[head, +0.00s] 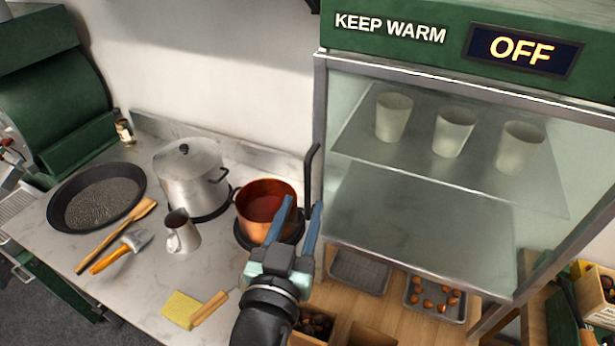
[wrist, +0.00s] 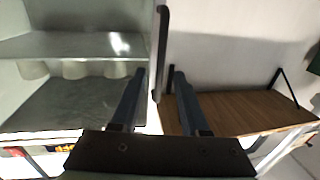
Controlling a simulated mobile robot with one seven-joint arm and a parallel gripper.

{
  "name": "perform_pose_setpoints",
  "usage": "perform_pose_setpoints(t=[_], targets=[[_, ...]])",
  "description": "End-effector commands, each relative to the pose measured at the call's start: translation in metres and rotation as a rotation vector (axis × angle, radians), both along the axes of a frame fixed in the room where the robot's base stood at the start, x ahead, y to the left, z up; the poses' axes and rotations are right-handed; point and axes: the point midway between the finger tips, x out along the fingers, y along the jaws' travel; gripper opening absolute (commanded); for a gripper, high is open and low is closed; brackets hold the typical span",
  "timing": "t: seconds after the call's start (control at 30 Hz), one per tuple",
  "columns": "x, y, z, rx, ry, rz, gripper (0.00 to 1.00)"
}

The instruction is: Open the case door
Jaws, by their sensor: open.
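The warming case (head: 400,35) stands at the right of the head view, with a green top marked KEEP WARM and a display reading OFF. Its metal-framed glass door (head: 319,120) appears shut. A dark upright handle (head: 308,165) is at the door's left edge. My gripper (head: 300,208) is open and empty, its blue fingers pointing up toward the lower part of the handle. In the wrist view the handle (wrist: 161,50) shows between and beyond the spread fingertips (wrist: 160,76). I cannot tell whether a finger touches it.
Several pale cups (head: 454,132) stand inside the case. A copper pot (head: 266,205) is close left of my gripper, with a steel pot (head: 190,170) and a pan (head: 95,198) farther left. Trays (head: 358,271) lie below the case. Wall space left of the handle is clear.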

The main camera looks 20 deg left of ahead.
Motion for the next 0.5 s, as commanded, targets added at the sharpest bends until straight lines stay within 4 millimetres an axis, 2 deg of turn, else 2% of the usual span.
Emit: perform_pose_setpoints(t=[0.03,0.2,0.5], targets=[[0.010,0.002,0.004,0.000,0.000,0.000,0.45],[0.033,0.006,0.003,0.001,-0.001,0.001,0.45],[0.050,0.008,0.000,0.001,-0.001,0.001,0.45]])
